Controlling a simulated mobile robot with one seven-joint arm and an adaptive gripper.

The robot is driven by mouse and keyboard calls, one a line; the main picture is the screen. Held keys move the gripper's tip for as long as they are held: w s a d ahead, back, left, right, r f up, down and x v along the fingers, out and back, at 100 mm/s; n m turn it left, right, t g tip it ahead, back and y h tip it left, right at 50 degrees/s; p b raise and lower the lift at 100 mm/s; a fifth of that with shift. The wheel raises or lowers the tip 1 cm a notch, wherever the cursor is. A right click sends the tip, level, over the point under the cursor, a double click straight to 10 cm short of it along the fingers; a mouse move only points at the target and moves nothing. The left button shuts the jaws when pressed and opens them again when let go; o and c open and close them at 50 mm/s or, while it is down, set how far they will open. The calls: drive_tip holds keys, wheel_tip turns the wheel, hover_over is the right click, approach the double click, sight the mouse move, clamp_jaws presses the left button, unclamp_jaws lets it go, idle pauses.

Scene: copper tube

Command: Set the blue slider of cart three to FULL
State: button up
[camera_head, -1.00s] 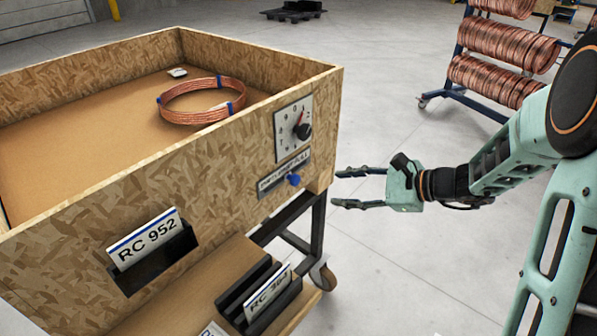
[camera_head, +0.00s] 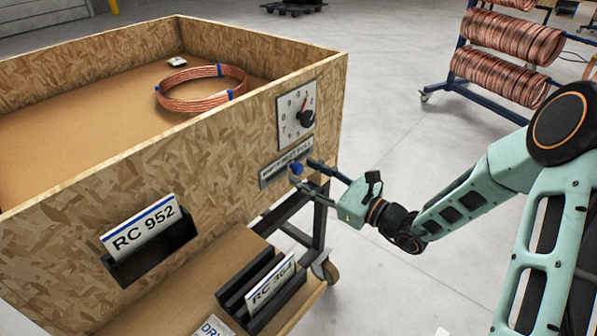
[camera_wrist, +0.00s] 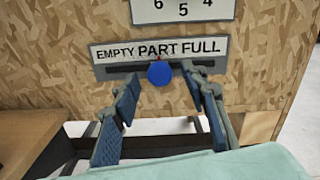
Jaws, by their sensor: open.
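The blue slider (camera_wrist: 160,73) is a round knob on a dark slot under a plate (camera_wrist: 115,52) reading EMPTY, PART, FULL. It sits below PART, with a small red mark just above it. In the head view the slider (camera_head: 296,168) is on the front wall of a chipboard cart box (camera_head: 225,165), near its right corner. My gripper (camera_head: 304,172) reaches it from the right. In the wrist view my gripper (camera_wrist: 160,76) is open, with one finger on each side of the knob. I cannot tell whether either finger touches it. No cart number is readable.
A numbered dial (camera_head: 304,117) sits just above the slider plate. Card holders with an RC 952 card (camera_head: 143,230) and an RC 364 card (camera_head: 271,283) are at the left and below. A copper coil (camera_head: 201,88) lies inside the box.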

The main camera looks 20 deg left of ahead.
sight(300, 171)
drive_tip(key=shift+x, duration=1.5)
drive_tip(key=shift+c, duration=0.3)
clamp_jaws()
